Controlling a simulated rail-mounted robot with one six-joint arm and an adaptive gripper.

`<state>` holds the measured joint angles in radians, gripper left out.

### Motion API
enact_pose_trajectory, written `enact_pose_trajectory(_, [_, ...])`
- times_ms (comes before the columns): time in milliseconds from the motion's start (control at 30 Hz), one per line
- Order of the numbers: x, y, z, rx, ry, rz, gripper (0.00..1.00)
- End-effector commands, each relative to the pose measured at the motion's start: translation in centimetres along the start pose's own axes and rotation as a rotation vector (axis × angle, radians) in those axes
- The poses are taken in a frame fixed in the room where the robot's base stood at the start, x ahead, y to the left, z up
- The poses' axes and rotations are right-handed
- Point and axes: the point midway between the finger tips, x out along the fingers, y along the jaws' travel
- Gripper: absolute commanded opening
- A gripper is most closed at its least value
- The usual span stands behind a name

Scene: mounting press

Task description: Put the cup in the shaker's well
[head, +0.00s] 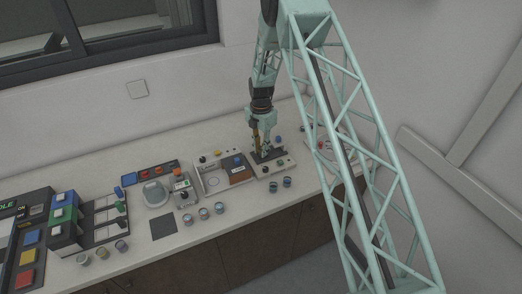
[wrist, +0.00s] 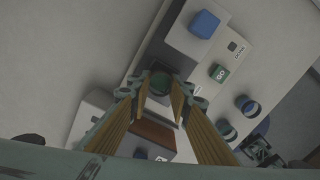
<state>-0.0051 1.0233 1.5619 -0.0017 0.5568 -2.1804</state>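My gripper (head: 266,151) is low over a pale device with a dark plate (head: 258,158), which appears to be the shaker. The device carries a blue knob (wrist: 204,23) and a green button (wrist: 219,71). In the head view the cup is hidden by the gripper.
Two cups stand in front of the device, one left (head: 273,187) and one right (head: 287,182). A pale device with a brown block (head: 238,173) is close on the left. More cups (head: 204,213) stand further left. A round-based item (head: 322,148) is on the right.

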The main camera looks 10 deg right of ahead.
Motion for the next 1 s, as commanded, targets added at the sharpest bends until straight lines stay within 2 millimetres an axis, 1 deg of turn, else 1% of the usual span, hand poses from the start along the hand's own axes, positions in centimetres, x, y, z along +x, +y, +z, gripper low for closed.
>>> enact_pose_trajectory(500, [0.51,0.0,0.0,0.0,0.0,0.0,0.13])
enact_pose_trajectory(533, [0.47,-0.01,0.0,0.0,0.0,0.0,0.2])
enact_pose_trajectory(667, [0.43,-0.01,-0.01,0.0,0.0,0.0,0.32])
enact_pose_trajectory(1000, [0.38,-0.01,-0.01,0.0,0.0,0.0,0.32])
